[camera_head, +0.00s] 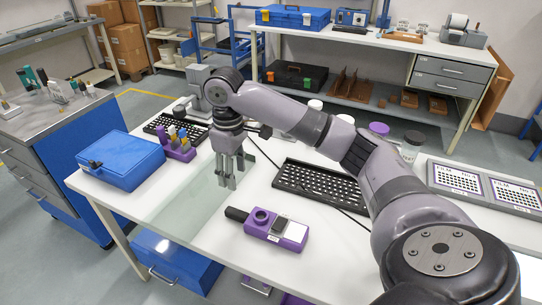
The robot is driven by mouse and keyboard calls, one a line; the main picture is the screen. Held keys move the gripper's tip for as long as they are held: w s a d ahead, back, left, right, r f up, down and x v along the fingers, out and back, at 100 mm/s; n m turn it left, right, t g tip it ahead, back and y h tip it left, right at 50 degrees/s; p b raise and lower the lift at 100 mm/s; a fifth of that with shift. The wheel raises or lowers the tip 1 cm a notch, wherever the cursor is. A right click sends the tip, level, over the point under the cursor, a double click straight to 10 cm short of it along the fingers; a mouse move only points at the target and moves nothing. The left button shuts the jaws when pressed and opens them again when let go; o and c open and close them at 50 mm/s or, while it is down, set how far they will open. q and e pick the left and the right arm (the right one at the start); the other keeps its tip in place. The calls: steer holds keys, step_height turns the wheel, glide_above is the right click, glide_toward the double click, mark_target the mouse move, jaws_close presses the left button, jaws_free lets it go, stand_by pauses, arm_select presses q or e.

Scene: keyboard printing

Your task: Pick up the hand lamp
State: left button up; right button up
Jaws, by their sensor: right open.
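A purple hand-held device with a black end, a round black ring and a white label lies on the white table; it looks like the hand lamp (290,238). My right gripper (230,180) hangs with its fingers pointing down, over the glass-like strip of the table. It is open and empty, above and to the left of the lamp in the picture, apart from it. My left gripper is not in view.
A blue case (121,160) and a purple holder with bottles (178,148) stand at the left of the table. Black perforated trays lie at the back left and centre (318,184). Jars and printed panels (462,181) are at the right. White tabletop is clear around the lamp.

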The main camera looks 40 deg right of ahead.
mark_target(239, 212)
step_height(239, 212, down, 16)
steer(key=shift+f+p, duration=0.15)
steer(key=shift+p, duration=0.55)
steer(key=shift+c, duration=0.2)
jaws_close()
steer(key=shift+w, duration=0.1)
stand_by(0.3)
